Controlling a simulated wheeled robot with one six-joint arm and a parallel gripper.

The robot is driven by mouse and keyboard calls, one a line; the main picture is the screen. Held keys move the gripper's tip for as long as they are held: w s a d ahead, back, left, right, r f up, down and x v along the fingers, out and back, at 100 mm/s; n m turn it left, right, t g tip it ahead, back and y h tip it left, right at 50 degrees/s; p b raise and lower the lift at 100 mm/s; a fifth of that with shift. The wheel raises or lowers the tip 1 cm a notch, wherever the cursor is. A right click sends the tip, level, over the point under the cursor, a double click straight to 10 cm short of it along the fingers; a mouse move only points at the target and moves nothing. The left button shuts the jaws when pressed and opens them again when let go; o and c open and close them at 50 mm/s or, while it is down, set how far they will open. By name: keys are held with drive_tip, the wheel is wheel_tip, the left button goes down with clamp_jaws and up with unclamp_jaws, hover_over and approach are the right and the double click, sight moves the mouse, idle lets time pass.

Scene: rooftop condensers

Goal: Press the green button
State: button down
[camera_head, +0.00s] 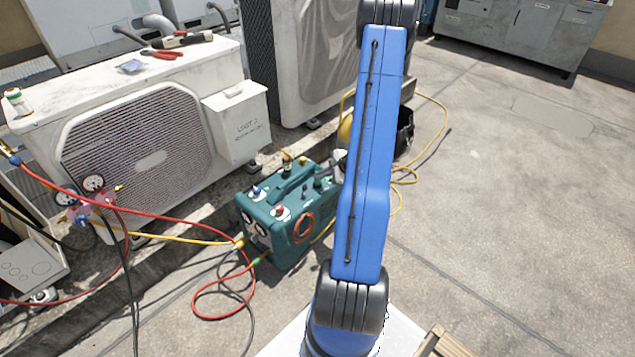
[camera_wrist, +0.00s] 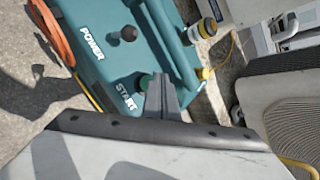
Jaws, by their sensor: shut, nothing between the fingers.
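The teal machine (camera_head: 285,215) stands on the ground beside the white condenser, partly behind my blue arm in the head view. Its top also shows in the wrist view (camera_wrist: 100,62), with the labels POWER and START. The green button (camera_wrist: 145,82) sits by the START label. My gripper (camera_wrist: 161,80) is shut and empty, its grey tips just right of the button and overlapping its edge in the picture. I cannot tell whether they touch it.
A dark round knob (camera_wrist: 128,33) sits near POWER, and the machine's handle rises close to my fingertips. Red hose (camera_head: 200,300) and yellow hose lie around the machine. The white condenser (camera_head: 140,130) stands to the left. Open paving (camera_head: 500,200) lies to the right.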

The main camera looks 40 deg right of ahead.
sight(320, 182)
drive_tip(key=shift+r, duration=0.4)
drive_tip(key=shift+r, duration=2.5)
